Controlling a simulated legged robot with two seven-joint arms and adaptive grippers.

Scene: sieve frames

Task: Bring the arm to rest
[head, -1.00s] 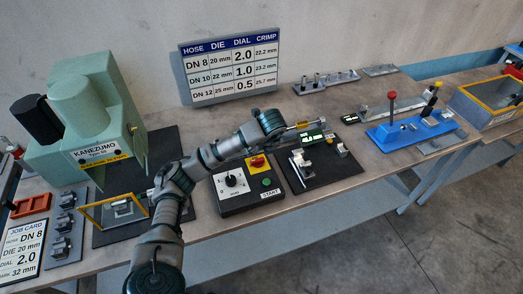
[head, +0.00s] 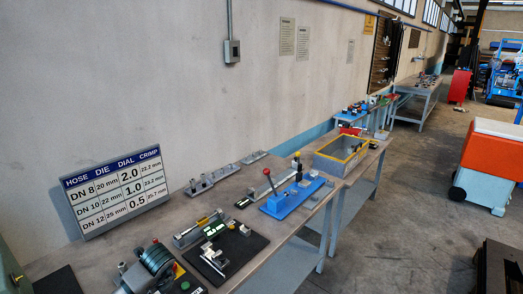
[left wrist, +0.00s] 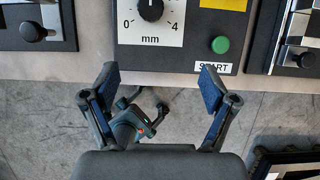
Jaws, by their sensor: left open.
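My left gripper (left wrist: 158,74) shows in the left wrist view with its two dark fingers wide apart and nothing held between them. It is at the front edge of the bench, with the grey control box (left wrist: 125,30) just beyond the fingertips. The box carries a dial knob (left wrist: 150,9) and a green START button (left wrist: 220,44). My right gripper is in neither view.
In the head view the bench holds a black fixture plate (head: 255,243), a blue lever stand (head: 290,203) and a grey yellow-rimmed bin (head: 317,156). A settings board (head: 115,190) leans against the wall. An orange and grey cart (head: 490,160) stands on the open floor at right.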

